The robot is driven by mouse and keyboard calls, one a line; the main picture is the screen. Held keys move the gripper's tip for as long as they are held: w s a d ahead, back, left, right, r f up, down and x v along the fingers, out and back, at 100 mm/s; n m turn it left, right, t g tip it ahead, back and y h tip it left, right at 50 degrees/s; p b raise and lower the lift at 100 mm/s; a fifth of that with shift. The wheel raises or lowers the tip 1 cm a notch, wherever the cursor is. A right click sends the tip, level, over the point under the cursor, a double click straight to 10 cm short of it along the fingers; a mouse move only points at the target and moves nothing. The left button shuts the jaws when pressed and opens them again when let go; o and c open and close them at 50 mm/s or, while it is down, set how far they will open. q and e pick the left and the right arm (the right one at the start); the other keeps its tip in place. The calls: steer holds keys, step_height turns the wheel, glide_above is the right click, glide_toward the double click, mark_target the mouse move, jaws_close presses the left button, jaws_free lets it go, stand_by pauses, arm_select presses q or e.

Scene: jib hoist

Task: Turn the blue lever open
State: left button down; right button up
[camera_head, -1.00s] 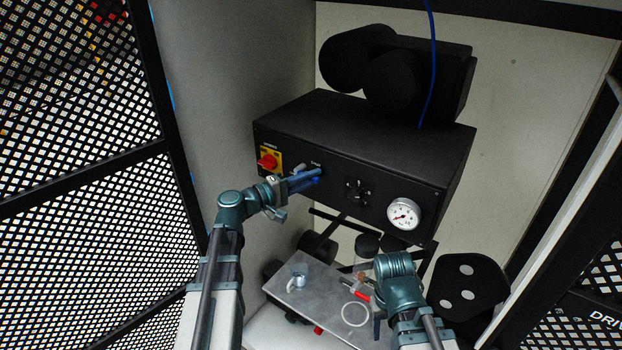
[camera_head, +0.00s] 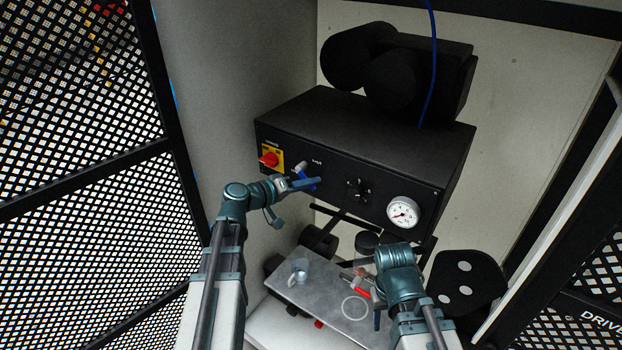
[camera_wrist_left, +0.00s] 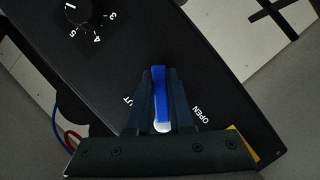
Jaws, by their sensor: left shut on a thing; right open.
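The blue lever (camera_head: 311,187) sits on the front of the black control box, with its pale pivot end (camera_head: 300,167) at the upper left. In the head view it slants down and right, partly hidden by my left gripper (camera_head: 306,184). In the left wrist view my left gripper (camera_wrist_left: 160,98) has its dark fingers on both sides of the blue lever (camera_wrist_left: 160,82), shut on it. The lever lies between a cut-off label ending in "UT" (camera_wrist_left: 128,101) and the word "OPEN" (camera_wrist_left: 201,115). My right gripper (camera_head: 371,284) is low, open, apart from the lever.
A red knob on a yellow plate (camera_head: 270,158) is left of the lever. A black dial (camera_head: 359,188) and a round gauge (camera_head: 403,212) are to the right. Below, a grey plate (camera_head: 322,300) carries a small cup (camera_head: 299,270) and a white ring (camera_head: 355,308). Mesh panels flank both sides.

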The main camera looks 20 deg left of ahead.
arm_select(q)
steer(key=shift+w+a+f+m+y+p, duration=0.3)
steer(key=shift+a+m+y, duration=0.4)
steer(key=shift+m, duration=0.55)
steer(key=shift+w+a+f+m+y+p, duration=0.1)
steer(key=shift+a+f+m+y, duration=0.35)
steer(key=shift+m+y, duration=0.6)
steer(key=shift+w+a+f+m+y+p, duration=0.25)
steer(key=shift+a+m+y, duration=0.4)
steer(key=shift+m, duration=0.75)
steer(key=c, duration=0.8)
jaws_free()
steer(key=shift+r, duration=0.1)
